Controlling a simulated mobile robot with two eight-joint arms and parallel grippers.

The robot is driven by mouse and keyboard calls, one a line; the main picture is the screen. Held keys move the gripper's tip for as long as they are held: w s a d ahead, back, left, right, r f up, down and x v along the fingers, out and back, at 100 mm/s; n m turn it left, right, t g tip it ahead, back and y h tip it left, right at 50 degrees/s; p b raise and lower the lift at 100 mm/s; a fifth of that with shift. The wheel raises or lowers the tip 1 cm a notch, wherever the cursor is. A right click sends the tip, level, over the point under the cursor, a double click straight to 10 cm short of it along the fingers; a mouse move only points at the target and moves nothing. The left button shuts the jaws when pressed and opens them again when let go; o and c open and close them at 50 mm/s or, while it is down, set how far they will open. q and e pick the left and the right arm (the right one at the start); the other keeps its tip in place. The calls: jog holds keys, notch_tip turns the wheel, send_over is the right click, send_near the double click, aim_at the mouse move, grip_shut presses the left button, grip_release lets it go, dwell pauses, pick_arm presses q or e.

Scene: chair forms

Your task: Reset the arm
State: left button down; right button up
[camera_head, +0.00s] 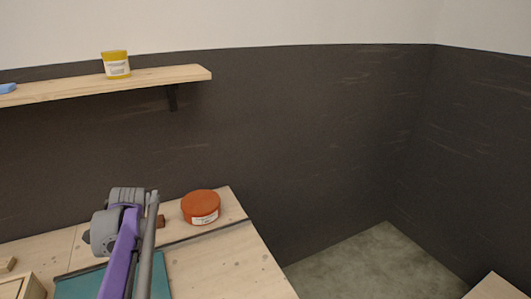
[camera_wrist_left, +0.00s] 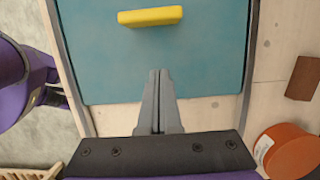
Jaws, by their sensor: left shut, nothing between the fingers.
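My left arm (camera_head: 122,245) reaches over the wooden bench in the head view, where its fingers cannot be made out. In the left wrist view my left gripper (camera_wrist_left: 159,73) is shut and empty, its fingertips together. It is over the near part of a teal mat (camera_wrist_left: 110,70). A yellow block (camera_wrist_left: 150,16) lies on the mat, beyond the fingertips and apart from them. My right gripper is in neither view.
An orange round tin (camera_head: 201,206) and a brown block (camera_head: 160,221) sit on the bench beside my arm. A wall shelf (camera_head: 160,76) holds a yellow jar (camera_head: 116,64) and a blue item (camera_head: 8,88). Open floor (camera_head: 365,265) lies right of the bench.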

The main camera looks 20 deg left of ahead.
pick_arm(q)
jog(key=d+f+n+t+h+p, duration=0.1)
jog(key=d+f+n+t+p, duration=0.1)
jog(key=d, duration=1.4)
jog(key=d+f+n+t+p, duration=0.2)
jog(key=d+n+t, duration=0.3)
jog(key=d, duration=1.2)
jog(key=shift+d+n+t+h+p, duration=0.2)
jog(key=shift+n+t+h+p, duration=0.15)
jog(key=shift+p, duration=0.25)
